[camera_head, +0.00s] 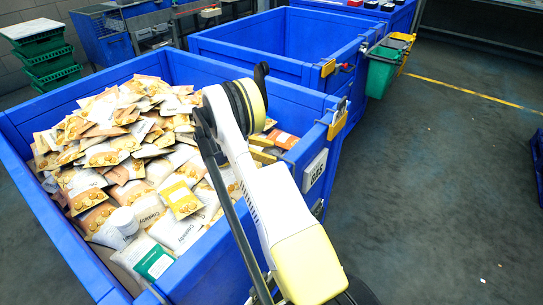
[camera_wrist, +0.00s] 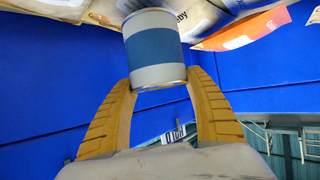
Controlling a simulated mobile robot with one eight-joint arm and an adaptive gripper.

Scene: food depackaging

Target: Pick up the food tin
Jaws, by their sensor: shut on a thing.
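The food tin (camera_wrist: 153,47) is a grey-white can with a wide blue band. In the wrist view it sits upper middle, between the two yellow fingers of my gripper (camera_wrist: 160,80). The fingers are shut on its sides near the end closest to the camera. Packets show right beyond the tin's far end; I cannot tell whether it touches them.
A second blue bin (camera_head: 230,55) stands behind. The floor (camera_head: 440,190) at right is mostly clear.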

